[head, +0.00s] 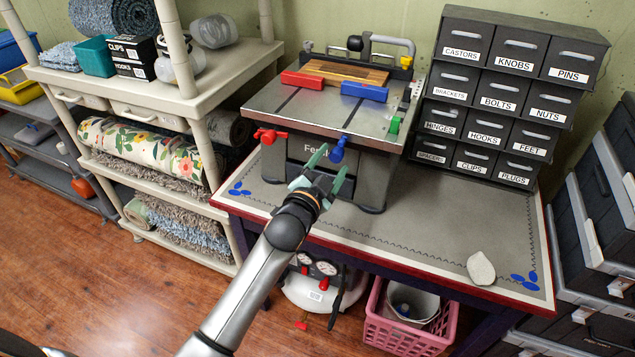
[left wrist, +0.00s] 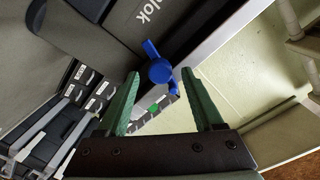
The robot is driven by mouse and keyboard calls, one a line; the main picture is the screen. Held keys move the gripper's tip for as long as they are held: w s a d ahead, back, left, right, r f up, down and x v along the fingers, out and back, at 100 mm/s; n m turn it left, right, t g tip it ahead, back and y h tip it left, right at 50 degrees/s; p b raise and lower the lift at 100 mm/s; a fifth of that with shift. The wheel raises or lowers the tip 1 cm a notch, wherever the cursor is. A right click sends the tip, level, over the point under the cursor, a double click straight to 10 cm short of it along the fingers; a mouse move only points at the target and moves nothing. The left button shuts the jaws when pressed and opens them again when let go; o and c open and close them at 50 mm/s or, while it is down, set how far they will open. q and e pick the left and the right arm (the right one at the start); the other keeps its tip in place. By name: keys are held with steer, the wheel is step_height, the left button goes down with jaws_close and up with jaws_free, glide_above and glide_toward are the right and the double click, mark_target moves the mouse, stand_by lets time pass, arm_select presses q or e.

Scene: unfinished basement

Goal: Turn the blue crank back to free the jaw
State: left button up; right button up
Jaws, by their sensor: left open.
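The blue crank (head: 337,150) sits on the front face of a grey bench machine (head: 312,150), under its metal top. In the left wrist view the blue crank (left wrist: 160,71) has a round hub with arms pointing up and down-right. On the top, a blue jaw (head: 364,91) and a red jaw (head: 302,80) lie along the front edge of a striped wooden board (head: 345,72). My left gripper (head: 330,164) is open and empty, with its green fingers just in front of the crank. In the wrist view the crank shows between the fingers (left wrist: 160,76); contact cannot be told. My right gripper is not in view.
A red crank (head: 268,135) is left of the blue one, and a green knob (head: 394,125) is on the machine's right. A labelled drawer cabinet (head: 490,95) stands right. The bench mat (head: 420,225) is mostly clear, with a pale stone (head: 481,268) near its front right.

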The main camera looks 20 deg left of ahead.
arm_select(q)
steer(key=s, duration=0.9)
steer(key=shift+s+a+r, duration=0.25)
steer(key=shift+s, duration=0.1)
